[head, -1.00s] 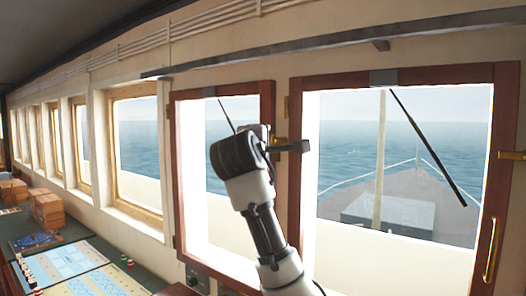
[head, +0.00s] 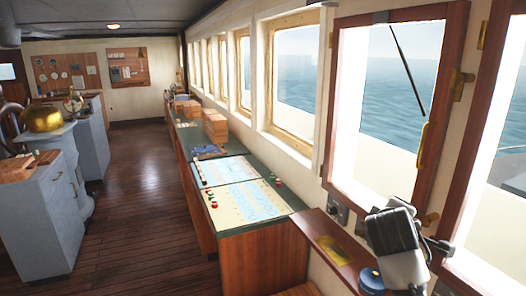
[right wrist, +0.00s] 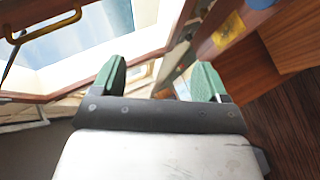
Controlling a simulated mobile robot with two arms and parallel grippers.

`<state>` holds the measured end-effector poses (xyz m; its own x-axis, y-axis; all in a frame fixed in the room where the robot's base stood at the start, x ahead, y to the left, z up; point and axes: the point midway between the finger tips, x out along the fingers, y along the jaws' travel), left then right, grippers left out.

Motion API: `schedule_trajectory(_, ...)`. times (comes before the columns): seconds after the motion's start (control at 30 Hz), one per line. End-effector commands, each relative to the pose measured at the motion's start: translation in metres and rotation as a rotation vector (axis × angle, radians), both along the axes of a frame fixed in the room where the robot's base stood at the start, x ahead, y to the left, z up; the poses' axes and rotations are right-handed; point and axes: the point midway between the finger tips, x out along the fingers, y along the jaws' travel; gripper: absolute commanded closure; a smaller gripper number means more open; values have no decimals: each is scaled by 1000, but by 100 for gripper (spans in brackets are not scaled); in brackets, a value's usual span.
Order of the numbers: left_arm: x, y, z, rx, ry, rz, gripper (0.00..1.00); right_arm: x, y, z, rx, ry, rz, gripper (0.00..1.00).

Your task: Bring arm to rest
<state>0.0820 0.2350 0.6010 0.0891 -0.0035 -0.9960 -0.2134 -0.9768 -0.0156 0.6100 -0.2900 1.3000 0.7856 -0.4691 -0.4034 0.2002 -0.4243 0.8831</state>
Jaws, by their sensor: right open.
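My right arm (head: 393,240) shows at the lower right of the head view, in front of the wooden-framed window and close to the sill. In the right wrist view my right gripper (right wrist: 160,80) has its two green fingertips spread wide apart. Nothing is held between them. Beyond the fingers in that view are the window frame and wooden panelling. My left gripper is in neither view.
A chart counter (head: 240,212) runs along the windows, with wooden boxes (head: 214,126) on it. A brass window handle (head: 421,148) and a blue round object (head: 371,278) are near my arm. Grey cabinets (head: 45,205) stand left. The wooden floor (head: 140,205) between is clear.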

Motion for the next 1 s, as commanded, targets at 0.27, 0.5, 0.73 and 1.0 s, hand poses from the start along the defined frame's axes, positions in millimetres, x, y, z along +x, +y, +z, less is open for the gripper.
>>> schedule_trajectory(0.27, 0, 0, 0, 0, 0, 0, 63, -99, 34, -159, 350, 170, -21, 26)
schedule_trajectory(0.5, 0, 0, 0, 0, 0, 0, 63, -211, 58, -240, 635, 322, -131, 26)
schedule_trajectory(0.73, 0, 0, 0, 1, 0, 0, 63, -288, 72, -268, 805, 422, -248, 26)
schedule_trajectory(1.0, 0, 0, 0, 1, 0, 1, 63, -353, 83, -278, 934, 506, -366, 26)
